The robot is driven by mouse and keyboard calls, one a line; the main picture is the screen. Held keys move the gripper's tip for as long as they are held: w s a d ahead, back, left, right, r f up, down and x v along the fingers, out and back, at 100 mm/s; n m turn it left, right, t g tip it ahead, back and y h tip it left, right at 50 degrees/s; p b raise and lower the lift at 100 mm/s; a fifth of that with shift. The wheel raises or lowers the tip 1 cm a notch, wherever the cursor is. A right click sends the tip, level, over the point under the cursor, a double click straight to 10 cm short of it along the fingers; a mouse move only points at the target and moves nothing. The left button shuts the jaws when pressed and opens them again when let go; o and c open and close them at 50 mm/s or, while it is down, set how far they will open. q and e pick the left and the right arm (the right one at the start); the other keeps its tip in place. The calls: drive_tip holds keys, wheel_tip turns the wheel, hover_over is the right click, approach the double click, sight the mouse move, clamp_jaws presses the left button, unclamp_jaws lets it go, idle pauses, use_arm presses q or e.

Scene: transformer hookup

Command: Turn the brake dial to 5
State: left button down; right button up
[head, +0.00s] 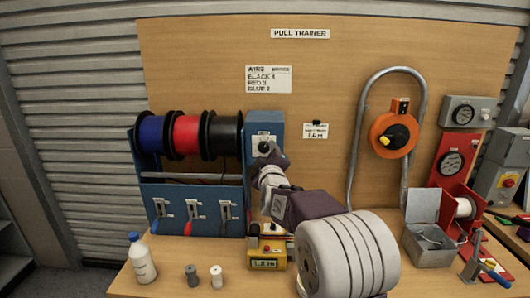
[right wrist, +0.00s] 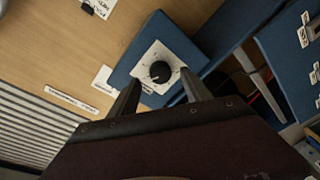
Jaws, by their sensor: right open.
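The brake dial is a round black knob (head: 264,147) on a white square plate on the blue panel (head: 277,130) at the right end of the spool rack. In the right wrist view the knob (right wrist: 155,72) shows a light pointer mark; its scale is too small to read. My right gripper (head: 268,154) is at the dial, partly covering its lower side in the head view. In the right wrist view its two fingers (right wrist: 160,79) are apart, one on each side below the knob, with nothing between them; I cannot tell whether they touch it. My left gripper is not in view.
Black, red and blue spools (head: 187,137) hang left of the dial. A wire and brake card (head: 268,79) is on the wooden board above. A white bottle (head: 142,260) and small spools stand at the bench front. An orange reel (head: 393,134) and metal box (head: 428,245) are right.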

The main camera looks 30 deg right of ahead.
sight(264, 148)
drive_tip(key=shift+x, duration=0.95)
drive_tip(key=shift+w+d, duration=0.2)
drive_tip(key=shift+w, duration=0.25)
clamp_jaws()
drive_tip(key=shift+f, duration=0.1)
